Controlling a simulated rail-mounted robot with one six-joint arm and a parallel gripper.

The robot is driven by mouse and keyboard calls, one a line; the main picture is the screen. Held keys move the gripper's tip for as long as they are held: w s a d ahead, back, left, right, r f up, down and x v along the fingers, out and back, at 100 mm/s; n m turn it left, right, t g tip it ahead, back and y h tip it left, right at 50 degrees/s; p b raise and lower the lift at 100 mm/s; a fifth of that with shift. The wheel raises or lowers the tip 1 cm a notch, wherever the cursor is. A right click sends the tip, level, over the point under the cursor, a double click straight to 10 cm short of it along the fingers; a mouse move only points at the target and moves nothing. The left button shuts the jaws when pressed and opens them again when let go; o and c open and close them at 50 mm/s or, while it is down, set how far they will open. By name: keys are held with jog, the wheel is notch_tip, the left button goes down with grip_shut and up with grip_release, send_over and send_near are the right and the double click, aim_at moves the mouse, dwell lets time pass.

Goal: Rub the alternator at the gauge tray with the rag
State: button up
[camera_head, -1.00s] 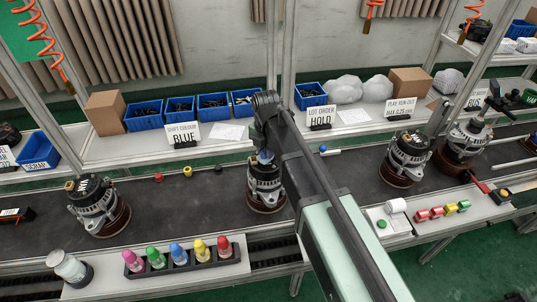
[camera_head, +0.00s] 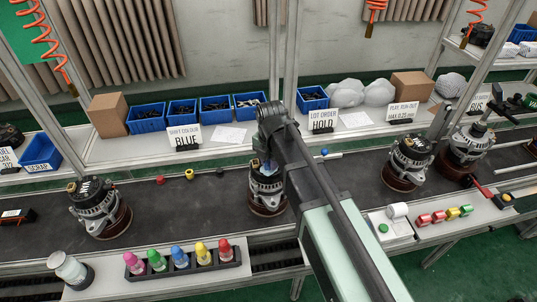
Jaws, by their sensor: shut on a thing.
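My gripper (camera_head: 265,168) points down at the top of an alternator (camera_head: 267,192) on a brown round base in the middle of the dark belt. It is shut on a small pale-blue thing, probably the rag, mostly hidden by my wrist. I cannot tell whether it touches the alternator. Other alternators stand at the left (camera_head: 97,207), at the right (camera_head: 407,163) and at the far right (camera_head: 464,148), the last beside a dark upright fixture. I cannot make out which one is at the gauge tray.
A rack of coloured bottles (camera_head: 182,268) and a clear jar (camera_head: 70,268) stand at the front edge. Blue bins (camera_head: 181,112), signs and boxes line the back shelf. Red, yellow and green pieces (camera_head: 438,216) sit front right.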

jog(key=shift+s+r+p, duration=0.15)
jog(key=shift+r+p, duration=3.55)
